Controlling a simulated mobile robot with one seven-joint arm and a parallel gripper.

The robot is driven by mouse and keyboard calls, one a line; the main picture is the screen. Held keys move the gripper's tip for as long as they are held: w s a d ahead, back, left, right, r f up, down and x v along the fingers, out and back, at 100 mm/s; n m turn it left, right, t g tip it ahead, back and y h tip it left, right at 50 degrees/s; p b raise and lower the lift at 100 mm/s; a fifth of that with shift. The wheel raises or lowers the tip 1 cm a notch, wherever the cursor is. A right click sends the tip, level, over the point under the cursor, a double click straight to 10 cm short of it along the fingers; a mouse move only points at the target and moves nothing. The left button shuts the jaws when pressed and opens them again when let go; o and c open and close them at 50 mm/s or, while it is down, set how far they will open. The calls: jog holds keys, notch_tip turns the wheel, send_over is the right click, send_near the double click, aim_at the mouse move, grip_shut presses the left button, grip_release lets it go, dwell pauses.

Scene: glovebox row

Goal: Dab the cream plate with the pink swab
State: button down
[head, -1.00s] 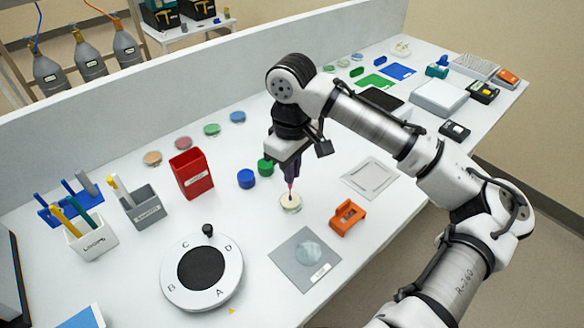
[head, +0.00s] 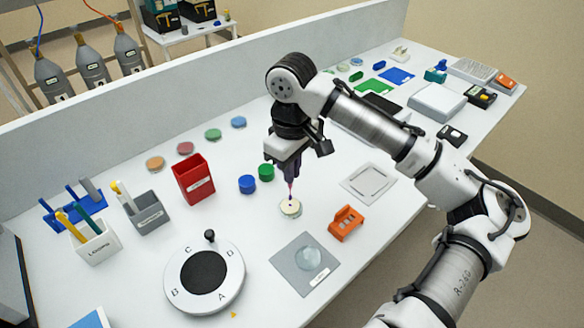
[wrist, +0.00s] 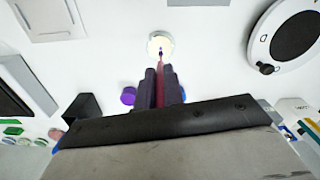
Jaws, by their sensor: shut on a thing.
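The cream plate (head: 291,209) is a small round dish lying on the white bench, left of an orange holder. It also shows near the top of the wrist view (wrist: 153,43). My gripper (head: 291,176) points down above the plate. Its dark fingers (wrist: 160,88) are shut on the pink swab (head: 290,187), which hangs with its tip down. The swab (wrist: 160,72) reaches over the plate in the wrist view, its small dark tip in front of the plate's face. I cannot tell whether the tip touches the surface.
An orange holder (head: 345,222) stands close right of the plate. Blue (head: 247,184) and green (head: 266,172) round pieces lie behind it. A lettered dial (head: 190,298), grey mat (head: 287,266), red bin (head: 188,185) and square tray (head: 355,180) surround the area.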

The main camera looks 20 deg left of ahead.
jog(key=shift+r+p, duration=0.45)
jog(key=shift+r, duration=1)
